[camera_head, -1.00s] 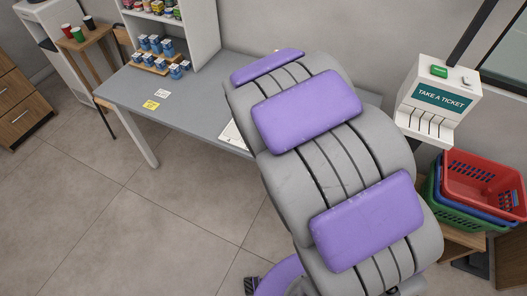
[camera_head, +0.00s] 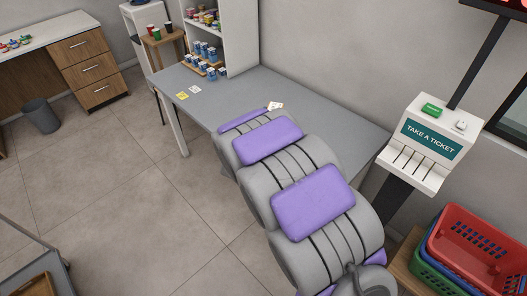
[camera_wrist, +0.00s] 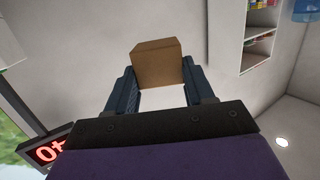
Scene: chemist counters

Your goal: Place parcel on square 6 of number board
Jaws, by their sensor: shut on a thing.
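The parcel (camera_wrist: 158,62) is a small plain brown box. In the wrist view it sits between the two dark fingers of my gripper (camera_wrist: 160,82), which is shut on it. The wrist view shows wall and ceiling behind the parcel, with no surface under it. In the head view my grey and purple arm stretches over the desk and hides part of it; the gripper and parcel do not show there. I cannot make out the number board or square 6 in either view. A small white item (camera_head: 275,105) shows just beyond the arm, too small to identify.
A grey desk (camera_head: 335,120) runs along the wall, with blue-and-white tubs (camera_head: 212,60) and cards at its left part. A ticket dispenser (camera_head: 425,140) and stacked baskets (camera_head: 470,245) stand right. A bin (camera_head: 41,116) and drawers (camera_head: 95,70) are left. Open floor lies front left.

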